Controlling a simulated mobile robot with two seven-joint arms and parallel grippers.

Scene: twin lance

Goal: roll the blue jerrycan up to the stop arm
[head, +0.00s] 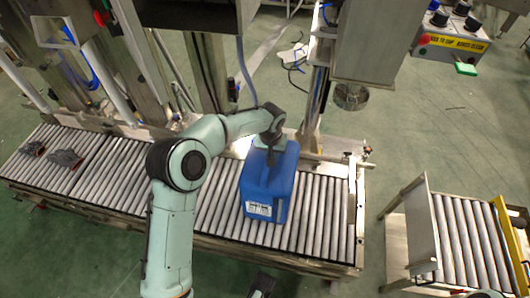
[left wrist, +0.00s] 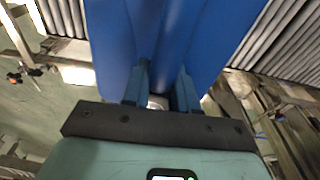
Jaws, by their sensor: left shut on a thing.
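The blue jerrycan (head: 268,186) stands upright on the roller conveyor (head: 215,205), near its right end, with a white label on its front face. My left gripper (head: 271,150) reaches down to its top from above. In the left wrist view the two fingers of the left gripper (left wrist: 162,85) are shut at the blue jerrycan (left wrist: 190,30); the grip itself is partly hidden. A thin metal bar (head: 328,160) with a knobbed clamp lies at the conveyor's back right, right of the jerrycan; I cannot tell if it is the stop arm.
Dark small parts (head: 65,158) lie on the rollers at the far left. A filling machine frame stands behind the conveyor, with a control box (head: 450,37) at upper right. Bare rollers (head: 325,215) lie right of the jerrycan. A separate roller table (head: 465,240) stands across a floor gap.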

